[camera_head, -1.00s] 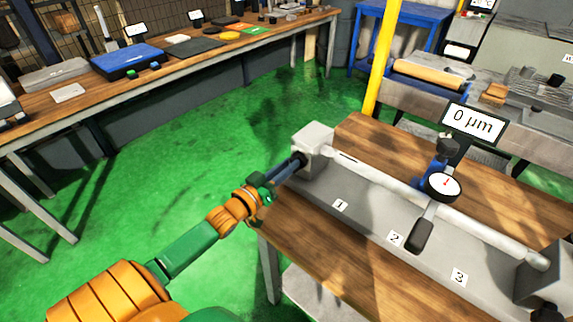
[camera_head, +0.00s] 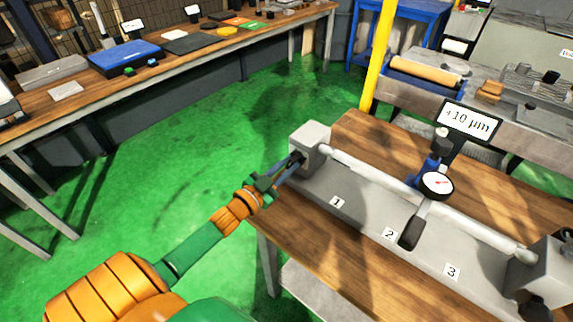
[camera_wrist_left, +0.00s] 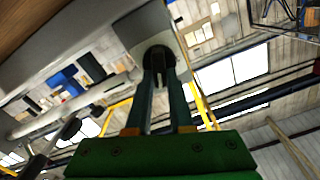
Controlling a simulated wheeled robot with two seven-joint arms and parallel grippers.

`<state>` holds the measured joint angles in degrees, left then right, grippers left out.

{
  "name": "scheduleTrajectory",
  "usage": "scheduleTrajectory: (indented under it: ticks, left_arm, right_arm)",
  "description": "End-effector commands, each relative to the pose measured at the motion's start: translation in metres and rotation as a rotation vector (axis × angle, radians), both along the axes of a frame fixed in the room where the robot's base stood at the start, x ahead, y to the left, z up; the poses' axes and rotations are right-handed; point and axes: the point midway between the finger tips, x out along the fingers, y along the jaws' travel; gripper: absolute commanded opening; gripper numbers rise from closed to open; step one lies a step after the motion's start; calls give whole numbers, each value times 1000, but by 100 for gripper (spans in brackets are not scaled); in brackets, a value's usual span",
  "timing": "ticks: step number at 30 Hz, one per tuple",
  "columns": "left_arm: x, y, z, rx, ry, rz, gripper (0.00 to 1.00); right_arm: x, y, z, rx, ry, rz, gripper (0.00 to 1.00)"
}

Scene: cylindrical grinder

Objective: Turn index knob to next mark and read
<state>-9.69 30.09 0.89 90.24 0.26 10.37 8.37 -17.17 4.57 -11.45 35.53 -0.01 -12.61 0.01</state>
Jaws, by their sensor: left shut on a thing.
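The index knob (camera_wrist_left: 158,60) is a dark round knob on the left end of the grey headstock block (camera_head: 312,140). My left gripper (camera_head: 296,162) is shut on it, and its two fingers also show around the knob in the left wrist view (camera_wrist_left: 160,75). A pale cylindrical bar (camera_head: 380,178) runs from the headstock to a grey block (camera_head: 540,275) at the right. A dial gauge (camera_head: 436,186) stands at the bar near mark 2 (camera_head: 389,234). The display (camera_head: 468,121) reads +10 µm. Marks 1 (camera_head: 337,202) and 3 (camera_head: 452,271) are on the grey base. My right gripper is not in view.
The fixture sits on a wooden bench (camera_head: 360,130). A long wooden table (camera_head: 200,58) with a blue case (camera_head: 125,57) stands at the left. A yellow post (camera_head: 377,60) rises behind the bench. Green floor (camera_head: 150,150) lies open between.

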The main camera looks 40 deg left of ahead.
Motion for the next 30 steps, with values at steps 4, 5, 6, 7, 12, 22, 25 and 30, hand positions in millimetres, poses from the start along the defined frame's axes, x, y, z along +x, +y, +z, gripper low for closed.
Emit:
scheduleTrajectory:
  ticks: [4,5,6,7,12,22,25,30]
  left_arm:
    - [0,0,1,19,-4,0,0]
    - [0,0,1,21,-4,0,0]
    - [0,0,1,23,-5,0,0]
    - [0,0,1,24,-5,0,0]
    - [0,0,1,25,-5,0,0]
    - [0,0,1,24,-4,0,50]
    - [0,0,1,24,-3,1,50]
    - [-4,0,0,23,-2,1,50]
  right_arm:
    - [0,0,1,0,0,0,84]
    - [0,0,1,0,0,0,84]
    - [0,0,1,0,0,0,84]
    - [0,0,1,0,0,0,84]
    - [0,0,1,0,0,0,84]
    - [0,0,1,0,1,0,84]
    - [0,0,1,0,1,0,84]
    - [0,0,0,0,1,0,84]
